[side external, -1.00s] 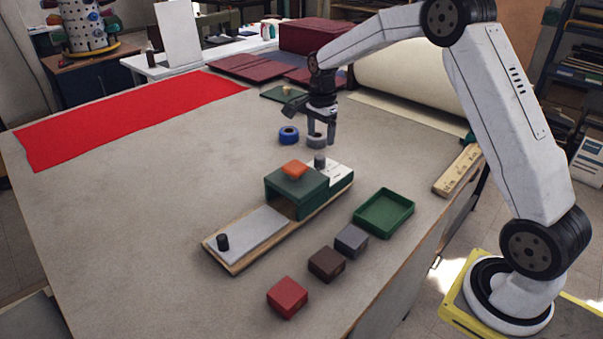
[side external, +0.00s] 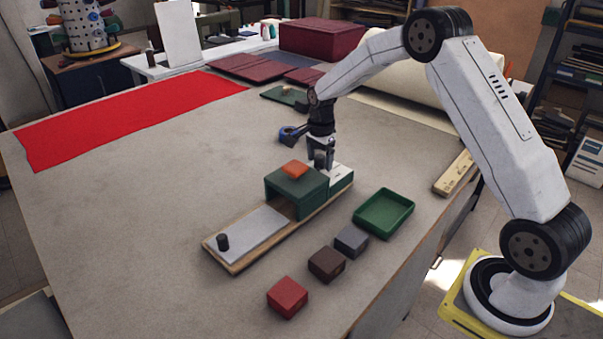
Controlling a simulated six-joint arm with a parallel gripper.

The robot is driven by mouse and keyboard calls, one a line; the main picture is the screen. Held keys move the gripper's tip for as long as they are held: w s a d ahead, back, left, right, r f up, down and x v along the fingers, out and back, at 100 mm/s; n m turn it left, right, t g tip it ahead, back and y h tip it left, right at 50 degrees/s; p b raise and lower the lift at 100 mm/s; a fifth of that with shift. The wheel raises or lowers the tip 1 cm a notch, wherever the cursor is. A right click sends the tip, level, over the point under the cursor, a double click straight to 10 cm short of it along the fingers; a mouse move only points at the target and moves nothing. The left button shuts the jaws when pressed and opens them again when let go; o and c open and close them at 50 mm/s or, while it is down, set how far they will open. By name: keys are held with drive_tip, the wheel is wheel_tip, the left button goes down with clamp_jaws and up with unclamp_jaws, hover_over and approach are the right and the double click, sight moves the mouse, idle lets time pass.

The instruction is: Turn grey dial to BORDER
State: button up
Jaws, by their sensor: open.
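The grey dial (side external: 319,161) is a small upright knob at the far end of a wooden-based device (side external: 240,262). A white plate with small dark marks (side external: 340,172) lies next to it; the marks are too small to read. My gripper (side external: 320,164) points straight down over the dial, open, with its fingers on either side of the knob. I cannot tell whether the fingers touch it. A green housing (side external: 297,194) with an orange block (side external: 294,168) on top stands just in front of the dial and my gripper.
A green tray (side external: 384,213) and grey (side external: 351,240), brown (side external: 326,263) and red (side external: 288,297) blocks lie to the right and front. A blue ring (side external: 288,134) is behind my gripper.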

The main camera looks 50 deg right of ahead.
clamp_jaws()
drive_tip(key=shift+n, duration=0.3)
drive_tip(key=n, duration=1.1)
drive_tip(key=shift+r, duration=0.1)
drive_tip(key=n, duration=0.6)
drive_tip(key=shift+n, duration=0.3)
drive_tip(key=n, duration=0.5)
drive_tip(key=shift+n, duration=0.4)
